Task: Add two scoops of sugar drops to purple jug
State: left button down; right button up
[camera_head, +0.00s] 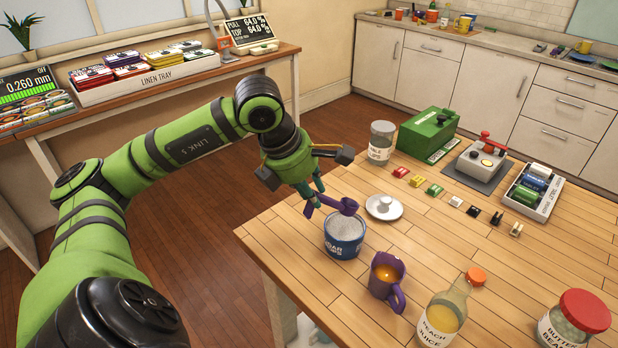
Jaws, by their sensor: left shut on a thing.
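My left gripper (314,200) is shut on the handle of a purple scoop (347,206). The scoop's bowl is at the far rim of the open blue sugar drops tub (343,247), seemingly above it. White contents show in the tub. I cannot tell whether the scoop holds any. The purple jug (386,287) stands upright on the table, in front and to the right of the tub. It holds orange liquid, and its handle points right. A white knobbed lid (384,208) lies behind the tub. My right gripper is not in view.
The wooden table (290,255) also bears a peach juice bottle (442,315), a red-lidded jar (573,322), a grey-lidded jar (381,143), a green box (428,134), a grey device with a red lever (482,160) and small coloured clips. The table's middle right is clear.

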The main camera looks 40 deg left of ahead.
aim_at(308, 207)
pick_arm(q)
jog(key=shift+w+d+r+p, duration=0.15)
jog(key=shift+r+p, duration=0.15)
jog(key=shift+p, duration=0.5)
jog(key=shift+g, duration=0.3)
notch_tip(308, 207, down, 4)
jog(key=b, duration=0.4)
jog(key=shift+f, duration=0.25)
jog(key=shift+f+b, duration=1.3)
